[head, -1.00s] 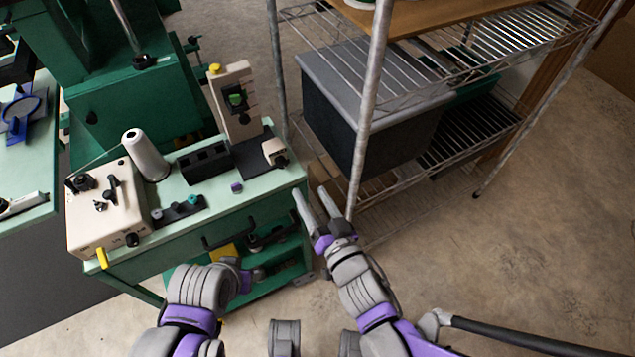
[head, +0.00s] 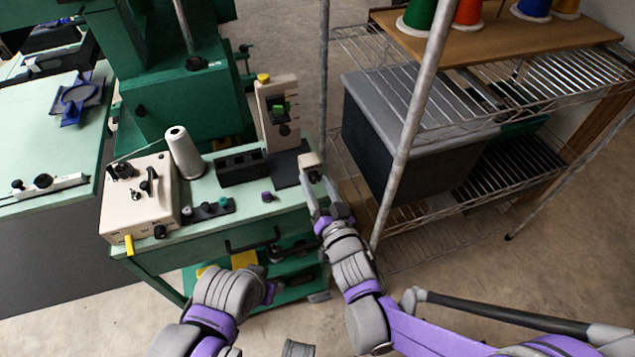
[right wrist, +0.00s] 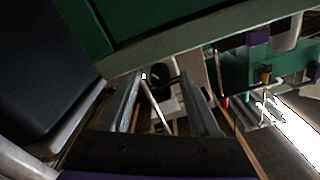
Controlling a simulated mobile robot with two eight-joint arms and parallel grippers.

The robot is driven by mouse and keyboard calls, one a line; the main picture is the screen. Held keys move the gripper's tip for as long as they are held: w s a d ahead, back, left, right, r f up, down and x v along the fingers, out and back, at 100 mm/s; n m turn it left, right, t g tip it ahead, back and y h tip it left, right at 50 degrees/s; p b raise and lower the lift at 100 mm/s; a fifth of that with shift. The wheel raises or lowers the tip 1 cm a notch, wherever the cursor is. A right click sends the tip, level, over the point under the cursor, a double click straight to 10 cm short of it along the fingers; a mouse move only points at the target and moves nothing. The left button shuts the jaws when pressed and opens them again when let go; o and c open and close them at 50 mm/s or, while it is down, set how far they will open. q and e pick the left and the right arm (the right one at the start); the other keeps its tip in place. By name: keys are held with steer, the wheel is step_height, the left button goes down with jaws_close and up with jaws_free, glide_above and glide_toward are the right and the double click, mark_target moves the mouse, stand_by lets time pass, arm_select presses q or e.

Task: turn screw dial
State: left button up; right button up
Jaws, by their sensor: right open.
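A small beige block (head: 309,159) stands at the right end of the black plate on the green bench. A dark round dial (head: 314,175) sits on its front side. My right gripper (head: 317,184) is open, its fingertips close to this dial in the head view. In the right wrist view a black round knob (right wrist: 162,75) with beige parts beside it lies between the two open fingers (right wrist: 160,100); I cannot tell whether they touch it. My left gripper (head: 269,291) is low in front of the bench, its fingers hidden or unclear.
The bench (head: 240,215) also carries a beige box (head: 140,203) with knobs, a white thread cone (head: 184,152), a black holder (head: 240,167) and a purple knob (head: 267,197). A wire shelf (head: 480,190) with a grey-lidded bin (head: 400,130) stands close right of my right arm.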

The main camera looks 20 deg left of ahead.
jaws_close()
stand_by(0.3)
steer(key=shift+n, duration=0.3)
steer(key=n, duration=0.2)
steer(key=shift+n, duration=0.3)
steer(key=n, duration=0.3)
steer(key=shift+n, duration=0.4)
steer(key=n+p, duration=0.1)
steer(key=n, duration=0.5)
steer(key=shift+n, duration=0.4)
